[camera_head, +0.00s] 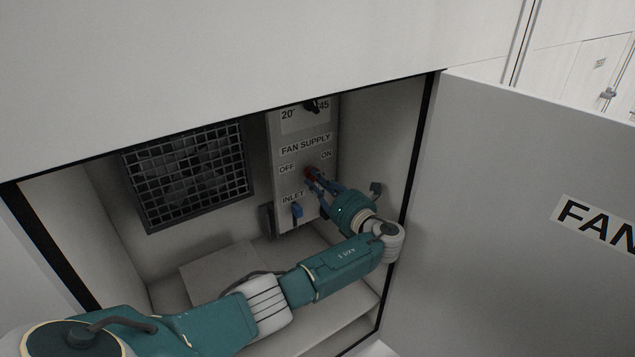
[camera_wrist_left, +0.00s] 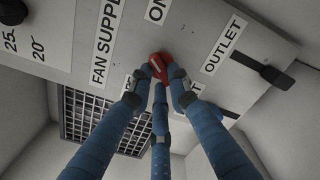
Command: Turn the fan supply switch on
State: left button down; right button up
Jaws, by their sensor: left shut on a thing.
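The red fan supply switch (camera_head: 310,172) is on the grey control panel (camera_head: 290,236) inside the open cabinet, below the FAN SUPPLY label. The OFF label is to its left and the ON label to its upper right. My left gripper (camera_head: 314,177) reaches in from the lower right with its blue fingers closed around the switch. In the left wrist view the red switch (camera_wrist_left: 158,66) sits between the fingertips of the gripper (camera_wrist_left: 160,79). The fingers partly hide the switch, so I cannot tell its exact setting. My right gripper is not in view.
A blue INLET switch (camera_head: 297,211) sits just below, and a black temperature dial (camera_head: 312,106) above. A fan grille (camera_head: 188,172) is on the back wall to the left. The open cabinet door (camera_head: 500,220) and right side wall are close to my left arm.

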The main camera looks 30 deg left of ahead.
pick_arm(q)
jog(key=shift+m, duration=0.5)
jog(key=c, duration=1.6)
grip_release()
jog(key=shift+c, duration=0.2)
jog(key=v, duration=0.7)
jog(key=shift+d, duration=0.3)
jog(key=shift+s+f, duration=0.1)
